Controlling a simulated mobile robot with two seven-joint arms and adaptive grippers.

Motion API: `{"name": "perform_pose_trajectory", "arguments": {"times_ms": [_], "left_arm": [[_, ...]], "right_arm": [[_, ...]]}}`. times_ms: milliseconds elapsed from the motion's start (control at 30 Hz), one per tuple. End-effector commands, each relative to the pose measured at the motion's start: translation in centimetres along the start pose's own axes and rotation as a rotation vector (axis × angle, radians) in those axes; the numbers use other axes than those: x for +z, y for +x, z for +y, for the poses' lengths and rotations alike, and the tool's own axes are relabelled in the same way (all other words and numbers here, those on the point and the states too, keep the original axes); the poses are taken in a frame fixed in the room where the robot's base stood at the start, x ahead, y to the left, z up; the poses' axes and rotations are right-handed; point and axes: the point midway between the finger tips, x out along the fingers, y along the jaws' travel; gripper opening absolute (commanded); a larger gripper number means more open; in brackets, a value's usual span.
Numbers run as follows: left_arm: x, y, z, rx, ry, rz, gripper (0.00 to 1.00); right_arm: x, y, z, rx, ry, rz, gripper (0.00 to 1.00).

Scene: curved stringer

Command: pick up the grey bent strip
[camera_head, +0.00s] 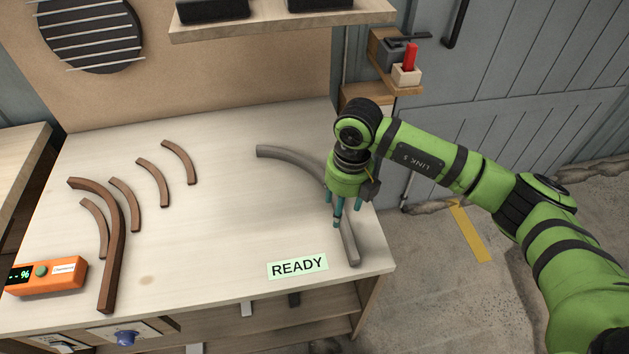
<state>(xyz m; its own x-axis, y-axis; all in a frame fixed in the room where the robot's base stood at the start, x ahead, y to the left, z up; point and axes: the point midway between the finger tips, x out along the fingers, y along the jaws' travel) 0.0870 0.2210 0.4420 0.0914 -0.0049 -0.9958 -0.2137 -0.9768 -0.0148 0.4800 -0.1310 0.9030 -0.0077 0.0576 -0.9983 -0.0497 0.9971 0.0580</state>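The grey bent strip (290,156) lies on the right part of the pale workbench, curving from the upper middle down to the front right. My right gripper (341,217) comes in from the right and points down over the strip's middle, hiding part of it. Its teal fingers look spread a little apart. I cannot tell whether they touch the strip or hover just above it. My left gripper is not in view.
Several brown curved strips (115,240) lie on the bench's left half. An orange device (46,277) sits at the front left, and a READY label (297,267) lies at the front. A shelf (275,27) overhangs the back. The bench middle is clear.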

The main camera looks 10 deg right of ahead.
Motion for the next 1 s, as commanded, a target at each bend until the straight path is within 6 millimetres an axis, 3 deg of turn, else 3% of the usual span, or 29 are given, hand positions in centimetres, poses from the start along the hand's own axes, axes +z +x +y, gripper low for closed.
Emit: {"name": "perform_pose_trajectory", "arguments": {"times_ms": [133,600,900,967,1000], "left_arm": [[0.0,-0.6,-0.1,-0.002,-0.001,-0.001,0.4],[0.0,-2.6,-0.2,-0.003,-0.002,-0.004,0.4],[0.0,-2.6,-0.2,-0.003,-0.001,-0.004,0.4],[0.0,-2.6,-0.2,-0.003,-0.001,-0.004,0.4],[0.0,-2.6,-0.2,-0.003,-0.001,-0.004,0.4]], "right_arm": [[0.3,0.5,-1.5,-0.064,0.021,0.0,0.58],[1.6,6.1,-1.0,-0.059,0.018,0.0,0.58],[1.7,6.8,-1.1,-0.058,0.015,-0.003,0.58],[1.7,6.8,-1.1,-0.058,0.015,-0.003,0.38],[1.7,6.7,-1.1,-0.058,0.015,-0.003,0.22]]}}
